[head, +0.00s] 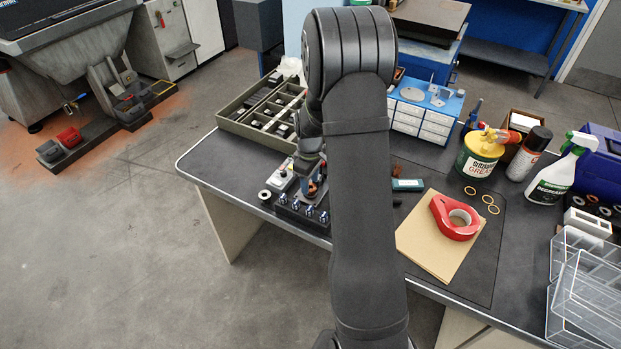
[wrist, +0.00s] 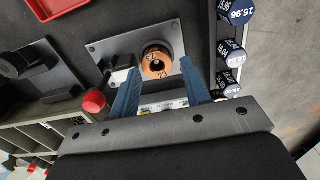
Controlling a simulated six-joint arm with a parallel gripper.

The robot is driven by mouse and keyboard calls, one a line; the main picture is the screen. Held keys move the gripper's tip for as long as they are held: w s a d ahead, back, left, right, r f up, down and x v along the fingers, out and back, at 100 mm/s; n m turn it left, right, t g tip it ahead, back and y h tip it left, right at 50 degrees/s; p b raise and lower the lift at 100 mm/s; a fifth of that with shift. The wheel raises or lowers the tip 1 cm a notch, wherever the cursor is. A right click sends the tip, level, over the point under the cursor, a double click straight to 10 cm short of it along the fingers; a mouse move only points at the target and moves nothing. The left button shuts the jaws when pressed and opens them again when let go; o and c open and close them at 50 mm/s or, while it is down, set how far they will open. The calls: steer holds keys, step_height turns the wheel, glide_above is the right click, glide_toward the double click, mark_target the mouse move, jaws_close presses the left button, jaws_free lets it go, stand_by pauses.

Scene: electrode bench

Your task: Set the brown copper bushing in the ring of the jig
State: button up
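In the head view my gripper (head: 310,172) is low over the bench, and my arm hides part of the jig area.
A red knob (wrist: 93,101) stands close to one finger. A dark block with several bolts (head: 302,211) is at the bench edge; labelled cylinders (wrist: 229,53) show beside the jig. A compartment tray (head: 232,120) lies behind. Red tape (head: 442,222) lies on brown paper to the right.

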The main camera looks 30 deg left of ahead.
steer(key=shift+w+r, duration=0.15)
steer(key=shift+w, duration=0.05)
stand_by(0.4)
step_height(320, 180, up, 17)
stand_by(0.4)
steer(key=shift+r, duration=0.1)
steer(key=shift+r, duration=2.5)
step_height(320, 180, down, 15)
steer(key=shift+r, duration=0.15)
